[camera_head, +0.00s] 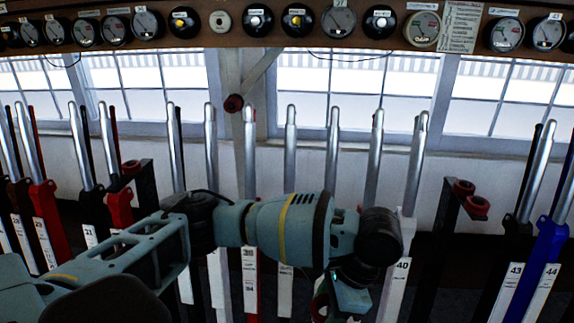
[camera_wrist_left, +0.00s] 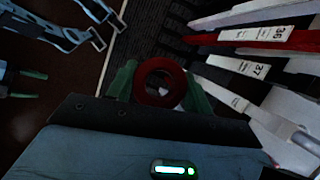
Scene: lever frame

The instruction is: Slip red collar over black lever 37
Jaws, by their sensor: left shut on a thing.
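The red collar (camera_wrist_left: 160,63) is a ring held between the two green fingers of my left gripper (camera_wrist_left: 160,88), its hole facing the left wrist camera. In the head view my left gripper (camera_head: 335,302) is low in the middle, in front of the lever row and mostly hidden by its wrist. Lever 37 shows by its white number plate (camera_wrist_left: 262,70) right of the collar in the left wrist view, apart from it. In the head view its silver handle (camera_head: 290,150) rises behind my left arm, which hides its middle. My right gripper (camera_wrist_left: 30,85) is at the left edge of the wrist view, its fingers apart and empty.
Red lever 36 (camera_wrist_left: 285,37) stands beside lever 37. Lever 40 (camera_head: 402,268) is just right of my wrist. The levers stand close together.

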